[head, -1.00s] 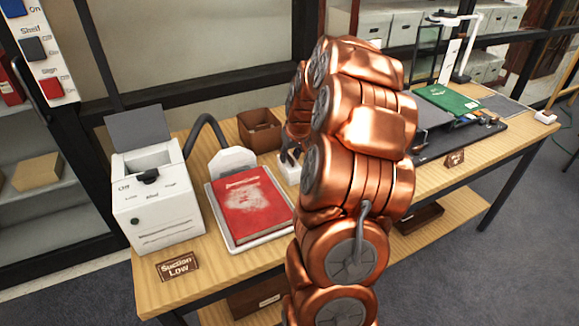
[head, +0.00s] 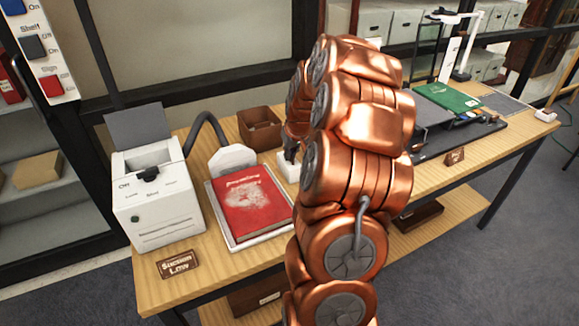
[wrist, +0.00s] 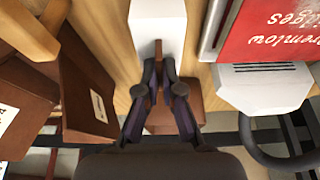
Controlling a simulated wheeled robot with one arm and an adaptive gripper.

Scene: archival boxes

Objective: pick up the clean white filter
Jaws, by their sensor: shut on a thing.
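A white block (wrist: 158,22), which I take for the clean white filter, lies at the top middle of the wrist view. In the head view the white block (head: 288,167) is on the table behind the red book, partly hidden by my arm. My gripper (wrist: 160,68) is at its near end with the fingers drawn together. A thin brown strip shows between the fingertips; I cannot tell whether it belongs to the block. In the head view my gripper (head: 290,153) is right above the block.
A red book (head: 248,200) lies on a white tray, with a hose and white nozzle (head: 232,158) behind it. A brown box (head: 260,128) stands behind the gripper. A white suction machine (head: 155,200) stands at the left. My arm hides the table's middle.

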